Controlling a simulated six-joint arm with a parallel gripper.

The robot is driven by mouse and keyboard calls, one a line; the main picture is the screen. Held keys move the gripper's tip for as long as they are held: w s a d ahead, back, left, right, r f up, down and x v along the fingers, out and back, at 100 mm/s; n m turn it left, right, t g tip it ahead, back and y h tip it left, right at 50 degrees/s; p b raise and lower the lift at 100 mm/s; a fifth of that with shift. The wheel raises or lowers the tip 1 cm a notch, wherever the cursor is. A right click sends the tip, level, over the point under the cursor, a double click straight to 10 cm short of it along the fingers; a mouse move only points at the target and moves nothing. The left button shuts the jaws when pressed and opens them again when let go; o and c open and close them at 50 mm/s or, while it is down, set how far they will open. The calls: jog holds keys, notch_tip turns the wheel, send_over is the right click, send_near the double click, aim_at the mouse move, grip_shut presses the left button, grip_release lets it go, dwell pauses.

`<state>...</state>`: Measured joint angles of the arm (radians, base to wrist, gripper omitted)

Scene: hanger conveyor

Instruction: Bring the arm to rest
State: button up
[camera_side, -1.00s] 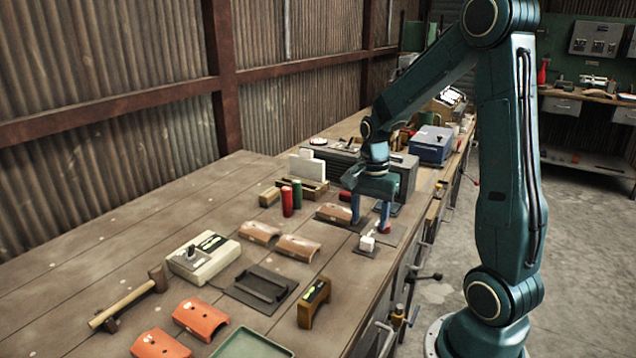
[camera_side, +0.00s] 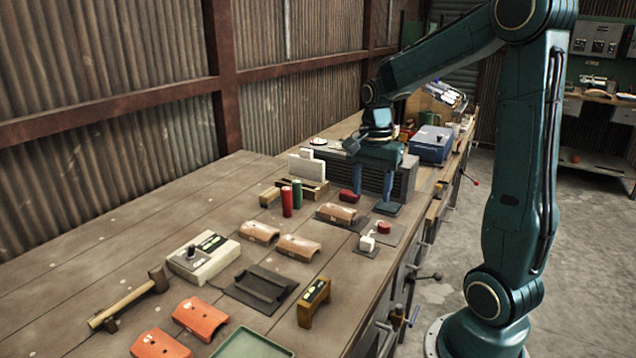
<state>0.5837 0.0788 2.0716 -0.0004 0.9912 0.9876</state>
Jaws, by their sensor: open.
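My gripper (camera_side: 373,190) points down above the back right part of the workbench (camera_side: 120,225), in front of a dark ribbed box (camera_side: 404,180). Its two blue fingers are spread apart, with nothing seen between them. A red round piece (camera_side: 384,227) sits on a dark plate below and slightly right of the gripper, apart from the fingers. A small white block (camera_side: 367,243) is beside it. A dark red piece (camera_side: 348,196) shows close to the left finger in the picture; I cannot tell if they touch.
Curved tan pieces (camera_side: 298,247) lie before the gripper. A red cylinder (camera_side: 287,201) and a green one (camera_side: 297,193) stand to the left. A beige control box (camera_side: 203,257), a hammer (camera_side: 125,302) and a blue box (camera_side: 432,144) are also on the bench. Air above the bench front is clear.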

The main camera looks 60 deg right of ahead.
jog(key=s+a+r+n+t, duration=0.2)
jog(key=s+a+n, duration=0.3)
jog(key=a+n, duration=0.4)
jog(key=s+a+r+n+t, duration=0.3)
jog(key=s+a+r+n, duration=0.1)
jog(key=a+n, duration=0.5)
jog(key=shift+s+a+r+t, duration=0.3)
jog(key=shift+s+r, duration=0.1)
jog(key=shift+s, duration=0.15)
jog(key=shift+o, duration=0.2)
jog(key=shift+d, duration=0.1)
